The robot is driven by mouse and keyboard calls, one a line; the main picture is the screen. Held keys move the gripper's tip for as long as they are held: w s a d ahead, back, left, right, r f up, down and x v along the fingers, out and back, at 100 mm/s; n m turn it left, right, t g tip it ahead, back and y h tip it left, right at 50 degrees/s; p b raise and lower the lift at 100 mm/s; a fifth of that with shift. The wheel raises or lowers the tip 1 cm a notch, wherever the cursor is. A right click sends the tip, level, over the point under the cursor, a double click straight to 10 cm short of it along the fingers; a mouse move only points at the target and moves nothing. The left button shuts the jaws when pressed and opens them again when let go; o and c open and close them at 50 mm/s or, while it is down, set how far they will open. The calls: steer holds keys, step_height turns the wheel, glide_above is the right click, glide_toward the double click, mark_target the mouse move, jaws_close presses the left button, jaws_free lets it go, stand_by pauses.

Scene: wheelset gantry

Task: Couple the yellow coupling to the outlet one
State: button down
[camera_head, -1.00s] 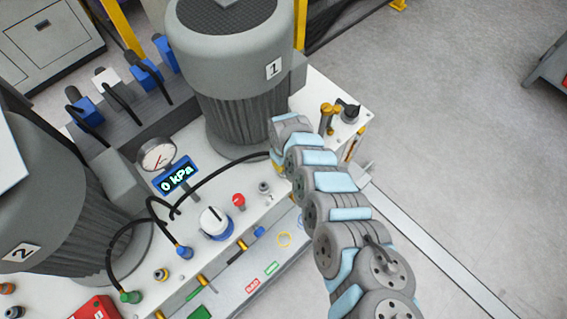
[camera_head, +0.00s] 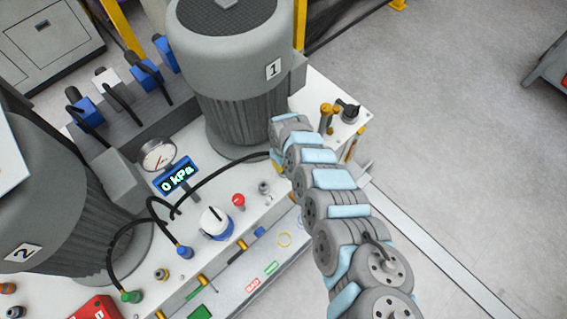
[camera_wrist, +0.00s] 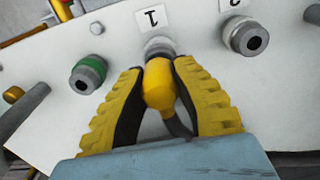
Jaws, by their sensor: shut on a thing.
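In the wrist view my gripper (camera_wrist: 158,78) has its two ridged yellow fingers shut on the yellow coupling (camera_wrist: 159,88). A dark hose bends away below the coupling. The coupling's front end is at the grey outlet one (camera_wrist: 158,46), under the label "1" (camera_wrist: 152,17); it overlaps the outlet's lower part, and I cannot tell whether it is seated. In the head view my arm hides the gripper and most of the coupling.
A second grey outlet (camera_wrist: 246,37) sits to the right, and a green-ringed outlet (camera_wrist: 87,74) to the left. The head view shows motor one (camera_head: 235,75), a display (camera_head: 177,177) reading 0 kPa, a red button (camera_head: 238,200) and a black hose (camera_head: 213,168) crossing the panel.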

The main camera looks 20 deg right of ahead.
steer(key=shift+f+b, duration=0.35)
steer(key=shift+f, duration=0.15)
stand_by(0.3)
steer(key=c, duration=0.9)
jaws_free()
steer(key=shift+w+r, duration=0.1)
steer(key=shift+r, duration=2.3)
steer(key=shift+d+r, duration=0.1)
steer(key=shift+r, duration=3.5)
